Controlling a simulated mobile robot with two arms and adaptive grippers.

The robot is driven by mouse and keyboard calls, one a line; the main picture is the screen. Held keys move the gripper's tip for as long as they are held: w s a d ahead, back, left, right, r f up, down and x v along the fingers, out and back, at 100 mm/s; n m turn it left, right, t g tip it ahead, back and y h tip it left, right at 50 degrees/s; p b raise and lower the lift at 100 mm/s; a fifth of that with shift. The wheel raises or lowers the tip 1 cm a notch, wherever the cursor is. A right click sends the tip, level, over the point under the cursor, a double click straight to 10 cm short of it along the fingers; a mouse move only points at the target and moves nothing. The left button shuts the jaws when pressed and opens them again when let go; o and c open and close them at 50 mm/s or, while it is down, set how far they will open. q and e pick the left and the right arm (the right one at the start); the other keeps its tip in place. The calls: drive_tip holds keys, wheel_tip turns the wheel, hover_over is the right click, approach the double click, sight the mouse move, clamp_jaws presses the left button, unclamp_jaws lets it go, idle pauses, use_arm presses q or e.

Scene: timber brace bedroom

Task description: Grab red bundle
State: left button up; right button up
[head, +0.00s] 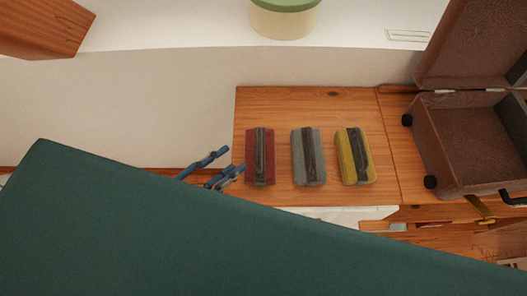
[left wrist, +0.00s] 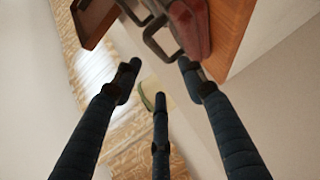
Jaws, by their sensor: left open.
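The red bundle (head: 250,159), with a dark strap along its middle, lies at the left end of the wooden top, the leftmost of three bundles. My left gripper (head: 226,167) is just left of it, with its dark blue fingers spread and nothing between them. In the left wrist view the open left gripper (left wrist: 160,78) points toward a red object (left wrist: 197,30) near the top edge, which looks like the red bundle, with dark loops beside it. Contact cannot be told. My right gripper is not in view.
A grey bundle (head: 299,160) and a yellow bundle (head: 347,160) lie to the right on the wooden top (head: 300,100). An open brown case (head: 448,150) stands further right. A large dark green shape hides the lower head view and most of my left arm.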

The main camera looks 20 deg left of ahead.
sight(258, 144)
use_arm(q)
drive_tip(key=x, duration=0.3)
drive_tip(key=shift+w, duration=0.3)
drive_tip(key=shift+w+d, duration=0.35)
drive_tip(key=shift+w, duration=0.05)
drive_tip(key=p+x, duration=0.1)
drive_tip(key=x, duration=0.3)
drive_tip(key=shift+d, duration=0.3)
drive_tip(key=shift+w+f, duration=0.15)
drive_tip(key=shift+w, duration=0.05)
clamp_jaws()
